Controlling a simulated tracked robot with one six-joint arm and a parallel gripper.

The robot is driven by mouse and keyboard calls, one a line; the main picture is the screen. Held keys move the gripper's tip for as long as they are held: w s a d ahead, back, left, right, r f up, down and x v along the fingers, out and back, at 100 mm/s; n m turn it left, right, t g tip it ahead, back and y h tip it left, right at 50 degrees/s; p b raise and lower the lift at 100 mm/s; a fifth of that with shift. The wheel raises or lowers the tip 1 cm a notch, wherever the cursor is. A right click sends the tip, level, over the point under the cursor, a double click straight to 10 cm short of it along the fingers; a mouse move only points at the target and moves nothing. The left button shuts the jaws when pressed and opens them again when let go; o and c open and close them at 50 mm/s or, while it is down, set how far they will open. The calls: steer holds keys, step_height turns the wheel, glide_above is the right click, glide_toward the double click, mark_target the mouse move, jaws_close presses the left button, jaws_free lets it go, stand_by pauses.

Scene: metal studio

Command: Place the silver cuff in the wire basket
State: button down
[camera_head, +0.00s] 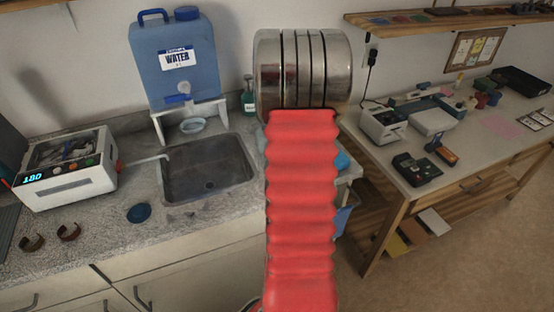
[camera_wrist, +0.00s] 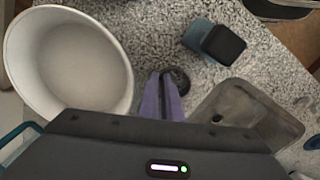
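In the wrist view, the two purple fingers of my gripper (camera_wrist: 163,92) point down over a speckled grey counter, with a narrow gap between them. A small dark, ring-like thing (camera_wrist: 181,79) shows at the fingertips; I cannot tell whether it is the silver cuff or whether the fingers grip it. In the head view my red arm hides my gripper. Two brownish open cuffs, one (camera_head: 32,243) and another (camera_head: 69,232), lie on the counter at the left; neither looks clearly silver. A white cleaner (camera_head: 65,187) with a lit display holds something dark and mesh-like, possibly the wire basket.
A sink (camera_head: 208,168) lies between the cleaner and my arm, with a blue water container (camera_head: 175,58) behind it. A blue disc (camera_head: 139,213) lies in front. In the wrist view a white bowl (camera_wrist: 122,75) stands left and a dark-topped block (camera_wrist: 223,44) lies ahead.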

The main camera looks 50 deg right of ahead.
steer(key=shift+r, duration=0.1)
step_height(320, 180, up, 10)
stand_by(0.8)
stand_by(0.5)
